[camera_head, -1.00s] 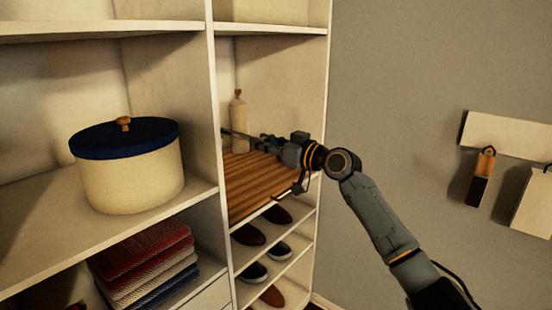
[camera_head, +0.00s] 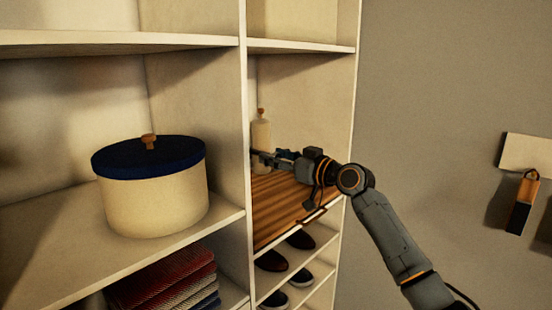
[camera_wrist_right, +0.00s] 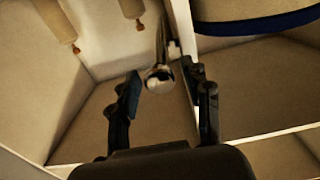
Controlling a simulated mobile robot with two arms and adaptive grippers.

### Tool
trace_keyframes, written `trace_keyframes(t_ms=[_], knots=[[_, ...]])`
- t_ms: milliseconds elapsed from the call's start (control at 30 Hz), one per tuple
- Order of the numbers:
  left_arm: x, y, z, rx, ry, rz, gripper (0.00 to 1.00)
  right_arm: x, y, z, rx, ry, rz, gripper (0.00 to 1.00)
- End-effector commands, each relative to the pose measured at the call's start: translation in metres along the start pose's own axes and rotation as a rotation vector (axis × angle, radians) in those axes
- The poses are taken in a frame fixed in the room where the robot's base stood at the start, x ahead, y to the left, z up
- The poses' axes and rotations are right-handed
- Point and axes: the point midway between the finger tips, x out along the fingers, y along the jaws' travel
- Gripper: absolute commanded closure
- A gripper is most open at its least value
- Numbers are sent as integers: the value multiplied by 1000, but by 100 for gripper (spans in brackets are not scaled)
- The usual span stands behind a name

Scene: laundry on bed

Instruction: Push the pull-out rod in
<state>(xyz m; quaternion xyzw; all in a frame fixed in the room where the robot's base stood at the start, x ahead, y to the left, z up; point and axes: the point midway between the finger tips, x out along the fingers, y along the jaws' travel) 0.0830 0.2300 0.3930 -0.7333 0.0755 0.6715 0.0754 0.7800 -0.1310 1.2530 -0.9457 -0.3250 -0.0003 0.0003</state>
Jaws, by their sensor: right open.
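The pull-out rod (camera_wrist_right: 158,78) shows in the right wrist view as a shiny metal rod with a rounded end, beside the shelf divider. My right gripper (camera_wrist_right: 163,92) is open, with one finger on each side of the rod's end in that picture; I cannot tell whether they touch it. In the head view my right gripper (camera_head: 264,158) reaches into the right-hand compartment, close to the divider. The rod is not clear there. My left gripper is not in view.
The white divider (camera_head: 245,180) is close on the left. Beyond it sits a cream box with a blue lid (camera_head: 152,190). Shoes (camera_head: 300,240) are below.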

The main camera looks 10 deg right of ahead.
Motion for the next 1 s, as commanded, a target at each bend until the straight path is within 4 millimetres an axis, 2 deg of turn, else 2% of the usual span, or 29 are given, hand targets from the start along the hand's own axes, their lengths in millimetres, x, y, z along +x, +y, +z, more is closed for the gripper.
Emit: trace_keyframes(t_ms=[167, 267, 433, 567, 800, 1000], knots=[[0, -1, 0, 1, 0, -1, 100, 0, 0, 0, 0, 0, 0, 48], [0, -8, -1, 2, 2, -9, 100, -1, 0, 0, 0, -1, 0, 48], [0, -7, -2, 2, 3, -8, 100, -13, 1, 1, -2, 0, 1, 48], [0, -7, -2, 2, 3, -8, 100, -36, 1, 1, -3, -1, 2, 48], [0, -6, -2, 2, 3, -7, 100, -86, 1, 2, -3, -2, 3, 48], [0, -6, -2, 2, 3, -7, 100, -113, 1, 1, -1, -2, 1, 48]])
